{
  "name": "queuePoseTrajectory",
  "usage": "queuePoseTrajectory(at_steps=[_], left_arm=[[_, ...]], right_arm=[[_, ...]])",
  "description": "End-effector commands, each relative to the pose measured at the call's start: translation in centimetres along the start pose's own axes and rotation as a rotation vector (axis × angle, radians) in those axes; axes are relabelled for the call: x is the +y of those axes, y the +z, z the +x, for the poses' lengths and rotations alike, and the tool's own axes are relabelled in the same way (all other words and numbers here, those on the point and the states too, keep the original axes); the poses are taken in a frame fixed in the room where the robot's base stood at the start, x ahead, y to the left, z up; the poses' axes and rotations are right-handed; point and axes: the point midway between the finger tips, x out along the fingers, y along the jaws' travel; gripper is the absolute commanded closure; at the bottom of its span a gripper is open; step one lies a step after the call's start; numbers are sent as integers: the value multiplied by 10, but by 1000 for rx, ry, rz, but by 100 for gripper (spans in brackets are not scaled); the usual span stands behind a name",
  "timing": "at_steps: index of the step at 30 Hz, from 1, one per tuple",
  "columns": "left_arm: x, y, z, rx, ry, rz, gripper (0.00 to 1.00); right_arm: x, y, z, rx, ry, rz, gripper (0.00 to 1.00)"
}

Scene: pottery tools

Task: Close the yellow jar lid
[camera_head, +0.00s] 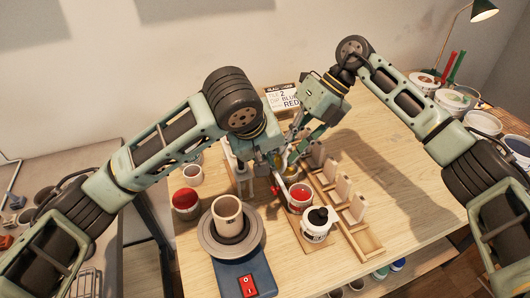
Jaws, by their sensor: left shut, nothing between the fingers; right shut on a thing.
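The yellow jar (291,170) stands at the back of a row of paint jars, mostly hidden behind my grippers. Only a little of it shows, with a yellowish patch near the fingers. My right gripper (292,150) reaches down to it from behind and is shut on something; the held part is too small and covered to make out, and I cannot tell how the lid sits. My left gripper (276,178) is shut and empty, close beside the jar's left side. A red jar (300,197) and a black jar (318,222) stand in front.
A wooden rack (345,215) with upright pieces runs along the jars' right side. A pottery wheel (213,240) with a pot (227,215) is at front left, near a red-topped jar (185,201). A sign (283,97) stands behind.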

Motion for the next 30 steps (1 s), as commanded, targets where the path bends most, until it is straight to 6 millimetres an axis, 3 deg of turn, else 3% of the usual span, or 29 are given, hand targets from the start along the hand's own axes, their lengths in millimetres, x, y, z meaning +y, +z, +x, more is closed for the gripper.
queuePoseTrajectory(at_steps=[5, 6, 12, 23, 30], left_arm=[[-3, 2, 4, -6, -8, 0, 100], [-3, 2, 4, -7, -8, 0, 100], [-4, 3, 4, -8, -10, 0, 100], [-3, 3, 4, -9, -9, 1, 100], [-3, 2, 3, -7, -8, 1, 100]], right_arm=[[5, -1, 2, 4, 10, -9, 100], [5, -1, 2, 4, 9, -9, 88], [3, -1, 2, 3, 6, -7, 70], [2, 0, 0, 1, 3, -3, 70], [2, 0, -28, -2, 3, -4, 70]])
